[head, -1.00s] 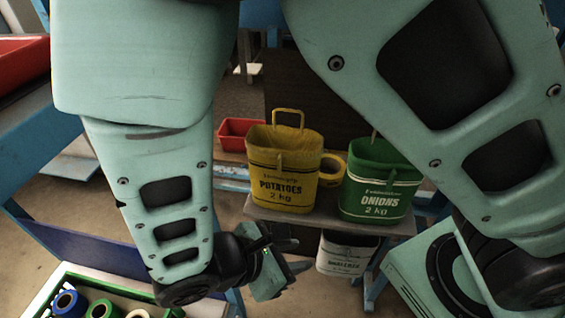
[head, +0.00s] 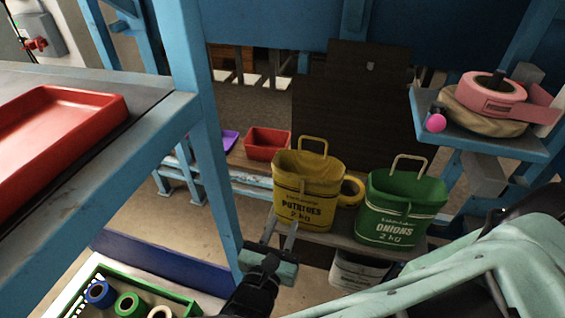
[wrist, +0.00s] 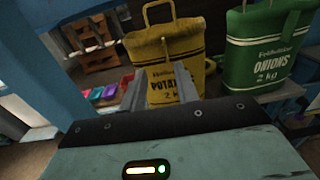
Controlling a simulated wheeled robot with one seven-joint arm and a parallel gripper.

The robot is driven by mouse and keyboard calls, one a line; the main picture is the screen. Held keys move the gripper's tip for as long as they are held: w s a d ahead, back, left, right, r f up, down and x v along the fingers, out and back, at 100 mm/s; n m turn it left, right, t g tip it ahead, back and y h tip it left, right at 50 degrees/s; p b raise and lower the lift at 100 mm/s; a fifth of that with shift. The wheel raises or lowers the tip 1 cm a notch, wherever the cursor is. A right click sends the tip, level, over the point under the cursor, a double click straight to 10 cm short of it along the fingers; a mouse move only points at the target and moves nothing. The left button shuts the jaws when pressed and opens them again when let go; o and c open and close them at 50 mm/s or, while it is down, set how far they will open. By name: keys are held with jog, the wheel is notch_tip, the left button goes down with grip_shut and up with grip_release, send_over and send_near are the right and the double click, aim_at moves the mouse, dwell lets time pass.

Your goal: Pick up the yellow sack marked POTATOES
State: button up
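The yellow sack marked POTATOES (head: 306,190) stands upright on a low grey shelf (head: 340,243), its loop handle sticking up. It also shows in the wrist view (wrist: 170,50), straight ahead beyond my fingers. A green sack marked ONIONS (head: 400,208) stands just right of it, also in the wrist view (wrist: 262,45). My gripper (head: 281,234) is open and empty, in front of the yellow sack's lower front in the head view. In the wrist view my two fingers (wrist: 160,88) are apart and overlap the sack's label. Whether they touch it, I cannot tell.
A yellow ring-like item (head: 352,188) sits between the sacks, partly hidden. A white sack (head: 358,270) is below the shelf. A blue post (head: 215,160) and a table with a red tray (head: 55,135) stand left. A crate of rolls (head: 130,300) is lower left.

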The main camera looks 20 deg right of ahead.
aim_at(302, 187)
jog(key=x, duration=1)
jog(key=shift+s+d+r+b, duration=0.15)
jog(key=shift+d+b, duration=0.2)
jog(key=shift+d, duration=0.1)
jog(key=shift+w+d, duration=0.35)
jog(key=shift+w, duration=0.15)
grip_shut()
